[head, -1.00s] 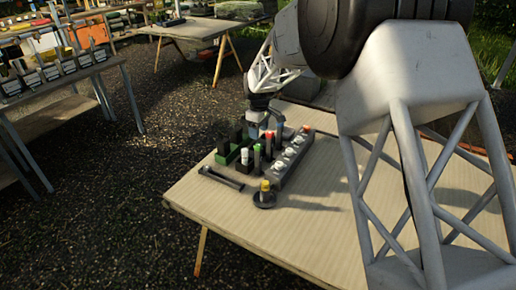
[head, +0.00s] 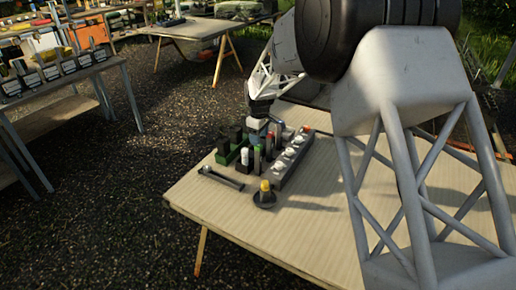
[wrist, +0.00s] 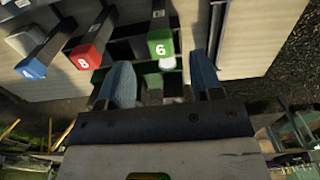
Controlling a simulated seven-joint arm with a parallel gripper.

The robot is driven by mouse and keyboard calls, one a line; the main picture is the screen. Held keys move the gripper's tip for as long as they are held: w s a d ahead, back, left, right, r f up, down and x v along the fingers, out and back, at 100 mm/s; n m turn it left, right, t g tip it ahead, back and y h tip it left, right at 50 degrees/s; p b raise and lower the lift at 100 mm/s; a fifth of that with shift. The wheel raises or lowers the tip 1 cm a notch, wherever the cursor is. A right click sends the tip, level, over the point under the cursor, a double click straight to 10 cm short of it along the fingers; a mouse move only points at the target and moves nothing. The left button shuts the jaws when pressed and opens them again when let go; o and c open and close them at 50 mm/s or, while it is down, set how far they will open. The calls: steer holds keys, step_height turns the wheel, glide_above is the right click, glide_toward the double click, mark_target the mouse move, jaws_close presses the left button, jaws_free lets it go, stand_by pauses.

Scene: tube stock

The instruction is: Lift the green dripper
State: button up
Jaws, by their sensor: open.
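A green-ended dark piece marked 6 (wrist: 161,42), which looks like the green dripper, stands in the wrist view just beyond the gap between my fingers. In the head view a green piece (head: 257,156) stands among the upright pieces on the table. My gripper (wrist: 163,78) is open, its two blue fingers on either side of a gap with a white round top (wrist: 167,63) and dark rack parts in it. In the head view my gripper (head: 257,130) is low over the back of the group, and its fingertips are partly hidden.
Red 8 (wrist: 86,57) and blue 4 (wrist: 31,67) pieces stand left of the green one. A grey holder (head: 293,160) with white-topped pieces stands close by on the right. A yellow-topped piece on a round dark base (head: 264,199) stands in front. The table's front right is clear.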

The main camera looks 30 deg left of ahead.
steer(key=shift+d+f, duration=0.1)
steer(key=shift+f, duration=2.45)
steer(key=c, duration=1)
steer(key=shift+r, duration=0.2)
steer(key=shift+r, duration=0.5)
steer(key=shift+s+d+r, duration=0.1)
steer(key=shift+s+r, duration=0.05)
steer(key=shift+r, duration=0.45)
steer(key=shift+s+d+r, duration=0.1)
steer(key=shift+r, duration=0.45)
steer(key=s+d, duration=0.3)
steer(key=s, duration=0.1)
steer(key=s+d+r, duration=0.1)
steer(key=s+d, duration=0.6)
steer(key=shift+s+r, duration=0.2)
steer(key=shift+s, duration=0.1)
